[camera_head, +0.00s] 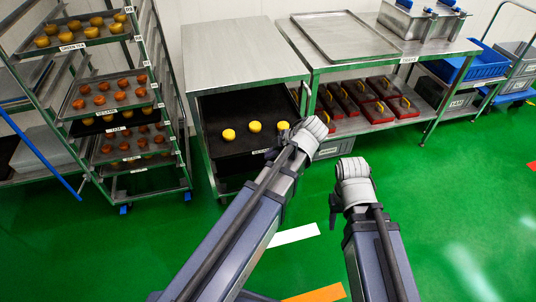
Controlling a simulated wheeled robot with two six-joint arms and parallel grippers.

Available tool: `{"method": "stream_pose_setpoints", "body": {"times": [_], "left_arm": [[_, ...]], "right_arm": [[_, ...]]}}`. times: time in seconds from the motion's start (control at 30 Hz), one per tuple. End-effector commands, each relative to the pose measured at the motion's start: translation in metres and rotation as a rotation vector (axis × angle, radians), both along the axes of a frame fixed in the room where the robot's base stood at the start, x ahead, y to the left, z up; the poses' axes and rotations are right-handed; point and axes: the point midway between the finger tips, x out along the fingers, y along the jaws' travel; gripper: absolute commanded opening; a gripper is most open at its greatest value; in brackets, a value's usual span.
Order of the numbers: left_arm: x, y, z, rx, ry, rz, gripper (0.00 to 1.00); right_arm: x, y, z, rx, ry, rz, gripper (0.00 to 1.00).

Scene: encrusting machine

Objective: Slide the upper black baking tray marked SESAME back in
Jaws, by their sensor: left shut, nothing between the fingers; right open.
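The upper black baking tray (222,145) sticks out of the steel-topped cabinet in the middle and carries three yellow buns (255,127) in a row. A small white label on its front edge is too small to read, and its right end is partly hidden by my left arm. My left gripper (271,156) shows as a small dark shape at the tray's front edge, right of the label; it is shut with nothing in it. I cannot tell whether it touches the tray. My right gripper (333,210) is open and empty, over the green floor to the right, apart from the cabinet.
A wheeled rack (176,130) with trays of buns stands close on the cabinet's left. A steel table (425,51) stands to the right, with red-and-black boxes (350,98) on its lower shelf and a grey crate (334,148) below.

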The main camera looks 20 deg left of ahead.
Motion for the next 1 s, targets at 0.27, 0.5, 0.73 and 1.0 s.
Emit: {"method": "stream_pose_setpoints", "body": {"times": [0.27,0.5,0.73,1.0], "left_arm": [[0.009,0.029,-0.047,-0.001,0.001,0.000,0.00],[0.023,0.050,-0.065,-0.001,0.001,0.000,0.00],[0.043,0.064,-0.063,0.000,0.001,-0.002,0.00],[0.048,0.068,-0.063,0.000,0.001,-0.002,0.00]], "right_arm": [[0.000,0.000,-0.047,0.000,0.000,0.000,0.50],[0.000,0.000,-0.065,0.000,0.000,0.000,0.50],[0.000,0.000,-0.063,0.000,0.000,0.000,0.50],[0.000,0.000,-0.063,0.000,0.000,0.000,0.50]]}}
